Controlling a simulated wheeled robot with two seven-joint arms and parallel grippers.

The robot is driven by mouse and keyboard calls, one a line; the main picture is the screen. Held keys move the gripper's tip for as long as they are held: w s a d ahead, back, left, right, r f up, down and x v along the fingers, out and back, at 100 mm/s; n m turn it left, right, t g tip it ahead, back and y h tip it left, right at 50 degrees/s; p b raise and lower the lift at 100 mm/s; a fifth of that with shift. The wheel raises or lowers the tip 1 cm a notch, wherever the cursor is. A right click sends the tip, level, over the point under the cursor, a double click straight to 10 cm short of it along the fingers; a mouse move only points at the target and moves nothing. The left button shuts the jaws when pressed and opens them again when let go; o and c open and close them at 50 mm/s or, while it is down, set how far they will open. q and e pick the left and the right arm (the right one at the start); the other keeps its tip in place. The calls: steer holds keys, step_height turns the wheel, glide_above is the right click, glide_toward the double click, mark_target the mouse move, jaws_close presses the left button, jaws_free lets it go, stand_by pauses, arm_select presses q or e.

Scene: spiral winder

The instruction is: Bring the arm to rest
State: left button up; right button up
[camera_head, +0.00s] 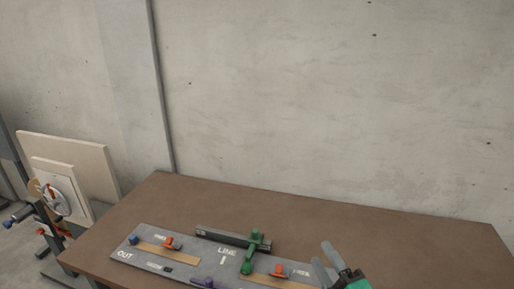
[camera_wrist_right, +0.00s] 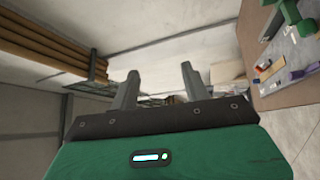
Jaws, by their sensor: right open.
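My right gripper (camera_head: 328,262) is at the lower right of the head view, above the brown table (camera_head: 400,228). Its two grey fingers are apart with nothing between them. In the right wrist view the open fingers (camera_wrist_right: 158,88) point toward the room, away from the table. The grey panel (camera_head: 130,245) on the table lies left of the gripper. It bears a green lever (camera_head: 249,258), orange clips and a purple piece (camera_head: 203,282). The gripper touches none of these. My left gripper is not in view.
A machine with a round hub (camera_head: 54,200) and pale boards stands left of the table. A concrete wall (camera_head: 320,100) is behind. The table's back and right parts are clear. Long brown rolls (camera_wrist_right: 45,47) show in the wrist view.

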steer(key=s+d+f+m+g+h, duration=0.3)
steer(key=d+f+m+h, duration=0.1)
steer(key=f+m, duration=0.25)
steer(key=s+d+f+m+g+h, duration=0.3)
steer(key=d+f+m+g+h, duration=0.1)
steer(key=f+m, duration=0.25)
steer(key=s+f+m+g+y, duration=0.1)
steer(key=s+f+m+g, duration=0.3)
steer(key=s, duration=0.4)
steer(key=s+f+m+g, duration=0.1)
steer(key=s+f+g, duration=0.35)
steer(key=s, duration=0.45)
step_height(320, 180, down, 32)
steer(key=g, duration=0.1)
steer(key=s+d+f+g, duration=0.1)
steer(key=s+d+f, duration=0.2)
steer(key=s+f, duration=1.6)
steer(key=shift+d+f, duration=0.15)
steer(key=shift+d, duration=0.05)
